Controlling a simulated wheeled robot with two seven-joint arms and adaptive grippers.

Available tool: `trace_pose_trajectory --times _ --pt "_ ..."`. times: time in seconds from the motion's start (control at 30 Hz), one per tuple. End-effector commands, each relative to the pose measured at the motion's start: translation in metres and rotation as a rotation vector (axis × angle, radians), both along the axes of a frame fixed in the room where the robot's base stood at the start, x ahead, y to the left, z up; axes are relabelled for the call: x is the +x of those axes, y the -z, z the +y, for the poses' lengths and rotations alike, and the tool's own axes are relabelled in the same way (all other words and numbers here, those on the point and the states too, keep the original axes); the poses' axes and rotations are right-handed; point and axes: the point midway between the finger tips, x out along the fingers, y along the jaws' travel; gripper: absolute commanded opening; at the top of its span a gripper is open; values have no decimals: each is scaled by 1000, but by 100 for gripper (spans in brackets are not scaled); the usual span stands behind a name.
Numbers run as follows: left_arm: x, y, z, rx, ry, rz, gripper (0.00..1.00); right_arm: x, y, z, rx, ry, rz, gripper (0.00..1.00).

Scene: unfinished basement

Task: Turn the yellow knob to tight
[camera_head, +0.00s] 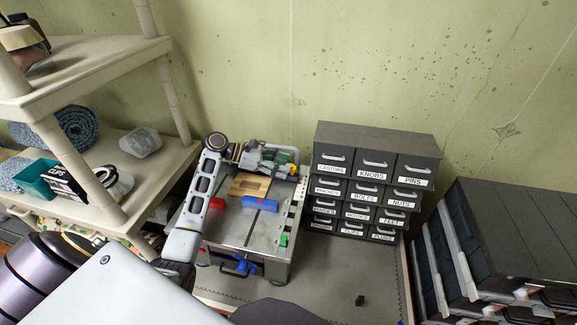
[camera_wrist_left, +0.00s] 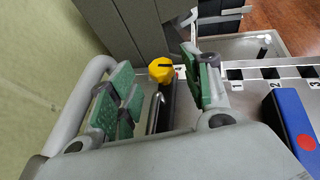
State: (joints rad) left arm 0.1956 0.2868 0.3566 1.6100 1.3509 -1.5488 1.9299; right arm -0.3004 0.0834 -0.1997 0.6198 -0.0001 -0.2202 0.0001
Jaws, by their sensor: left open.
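The yellow knob (camera_head: 293,169) is at the back right corner of a grey metal bench fixture (camera_head: 232,226). In the left wrist view the yellow knob (camera_wrist_left: 161,70) has a dark slot or mark on top and shows between my two green-padded fingers. My left gripper (camera_head: 281,157) is open beside the knob at the back of the fixture. The fingers in the left wrist view (camera_wrist_left: 160,92) stand apart, with a visible gap on each side of the knob. I cannot read the knob's setting. My right gripper is not in view.
A blue block (camera_head: 260,203) and a wooden piece (camera_head: 250,186) lie on the fixture. Numbered marks (camera_wrist_left: 270,72) run along its edge. A labelled drawer cabinet (camera_head: 372,180) stands close on the right. Shelves (camera_head: 90,75) stand at left. The wall is close behind.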

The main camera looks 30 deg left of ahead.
Motion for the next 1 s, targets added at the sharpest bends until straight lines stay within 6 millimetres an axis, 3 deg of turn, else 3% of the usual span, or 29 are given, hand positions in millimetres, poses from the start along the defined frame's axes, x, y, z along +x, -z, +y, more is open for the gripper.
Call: trace_pose_trajectory --times 0.3,0.67,1.0 --pt "12 10 -21 0 1 0 49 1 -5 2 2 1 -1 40" --pt "13 11 -23 0 0 0 49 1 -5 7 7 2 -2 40" --pt "13 11 -23 0 0 0 6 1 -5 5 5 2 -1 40"
